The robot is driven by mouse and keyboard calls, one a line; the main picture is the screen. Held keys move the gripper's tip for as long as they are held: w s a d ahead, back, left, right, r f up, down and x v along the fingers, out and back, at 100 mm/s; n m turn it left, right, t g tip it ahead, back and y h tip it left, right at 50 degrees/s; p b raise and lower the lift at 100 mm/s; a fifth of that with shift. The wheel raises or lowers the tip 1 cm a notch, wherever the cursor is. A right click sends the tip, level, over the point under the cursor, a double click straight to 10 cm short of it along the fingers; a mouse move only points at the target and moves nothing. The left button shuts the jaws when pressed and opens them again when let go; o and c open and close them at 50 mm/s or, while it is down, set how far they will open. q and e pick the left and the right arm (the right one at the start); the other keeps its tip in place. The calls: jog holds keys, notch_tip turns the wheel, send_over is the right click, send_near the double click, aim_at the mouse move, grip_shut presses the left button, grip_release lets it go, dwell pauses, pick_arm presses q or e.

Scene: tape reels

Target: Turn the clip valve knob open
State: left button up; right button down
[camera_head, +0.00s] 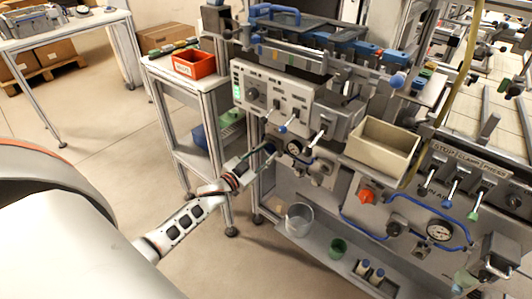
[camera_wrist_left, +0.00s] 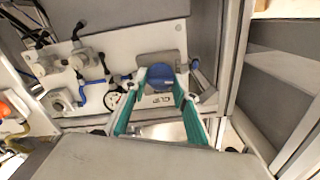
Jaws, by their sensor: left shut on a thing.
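The clip valve knob (camera_wrist_left: 160,76) is a round blue knob, seen in the left wrist view just above a plate lettered "CLIP" (camera_wrist_left: 161,99). My left gripper (camera_wrist_left: 161,84) has its two green-lined fingers on either side of the knob and is shut on it. In the head view my left arm reaches in from the lower left, and the left gripper (camera_head: 262,156) is at the machine's front, below the control panel. The knob is hard to make out there, being small and behind the fingers. My right gripper does not show in either view.
Close by are a pressure gauge (camera_head: 295,147), the control panel (camera_head: 279,98) with levers, and a side cart (camera_head: 184,75) with a red bin (camera_head: 194,63). A clear beaker (camera_head: 299,219) and a green cup (camera_head: 337,248) stand on the lower shelf. A cream bin (camera_head: 381,146) is to the right.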

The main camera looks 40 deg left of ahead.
pick_arm(q)
jog(key=m, duration=0.4)
jog(key=shift+f+m, duration=0.1)
jog(key=shift+m, duration=0.2)
jog(key=m+b, duration=0.1)
jog(key=m, duration=0.2)
jog(key=shift+d+f+m, duration=0.1)
jog(key=shift+m, duration=0.2)
jog(key=shift+m+b, duration=0.3)
jog(key=shift+m, duration=1.5)
jog(key=shift+f+m+b, duration=0.1)
jog(key=shift+m+b, duration=0.5)
jog(key=shift+m, duration=1.4)
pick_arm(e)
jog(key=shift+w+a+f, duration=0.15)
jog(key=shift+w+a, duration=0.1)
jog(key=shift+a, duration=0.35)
pick_arm(q)
jog(key=shift+b, duration=0.3)
jog(key=shift+m, duration=0.3)
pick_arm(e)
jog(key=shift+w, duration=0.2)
